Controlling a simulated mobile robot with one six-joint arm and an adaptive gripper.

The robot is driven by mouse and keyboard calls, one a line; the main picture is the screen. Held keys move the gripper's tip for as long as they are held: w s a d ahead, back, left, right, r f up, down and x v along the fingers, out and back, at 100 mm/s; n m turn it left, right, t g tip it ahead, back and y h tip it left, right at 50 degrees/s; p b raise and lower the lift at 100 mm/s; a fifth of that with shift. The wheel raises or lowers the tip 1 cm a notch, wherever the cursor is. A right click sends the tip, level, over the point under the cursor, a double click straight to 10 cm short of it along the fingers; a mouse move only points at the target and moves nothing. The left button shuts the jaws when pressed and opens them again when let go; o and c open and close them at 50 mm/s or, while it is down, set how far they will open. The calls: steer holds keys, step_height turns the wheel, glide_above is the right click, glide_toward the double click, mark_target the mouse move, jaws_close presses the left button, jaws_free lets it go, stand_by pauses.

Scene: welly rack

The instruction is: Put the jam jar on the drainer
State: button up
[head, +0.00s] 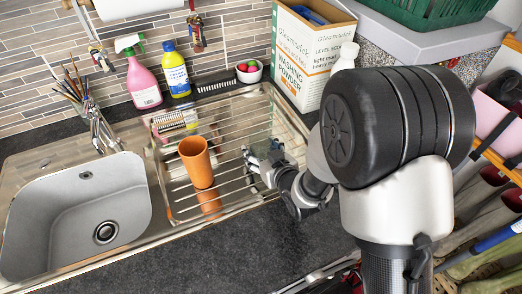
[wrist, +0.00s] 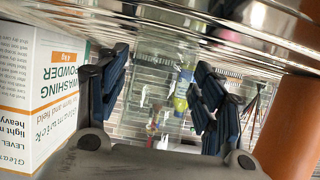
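The drainer (head: 235,135) is the ribbed steel area right of the sink. The jam jar looks like clear, empty glass; in the wrist view the glass (wrist: 160,122) fills the gap between my finger pads. In the head view my gripper (head: 262,165) is low over the drainer's right side, and the jar hardly shows against the steel. In the wrist view, which is upside down, my gripper (wrist: 160,100) has a dark pad on each side of the glass and seems shut on it. The steel lies close to the jar; I cannot tell whether they touch.
An orange cup (head: 196,162) stands on the drainer left of my gripper. A washing powder box (head: 308,55) stands behind. The sink (head: 75,215) is at left.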

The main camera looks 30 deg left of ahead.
steer(key=shift+o, duration=0.6)
steer(key=shift+r+p, duration=0.25)
steer(key=shift+p, duration=0.05)
steer(key=p+v, duration=0.1)
steer(key=v, duration=0.8)
steer(key=shift+p, duration=0.4)
steer(key=shift+s+d+r+p, duration=0.15)
steer(key=shift+d+r+p, duration=0.1)
steer(key=shift+p, duration=1.85)
steer(key=shift+s+d+r+p, duration=0.15)
steer(key=shift+d+p, duration=0.05)
steer(key=shift+p, duration=0.45)
steer(key=p+v, duration=0.1)
steer(key=p, duration=0.3)
steer(key=shift+s+d, duration=0.2)
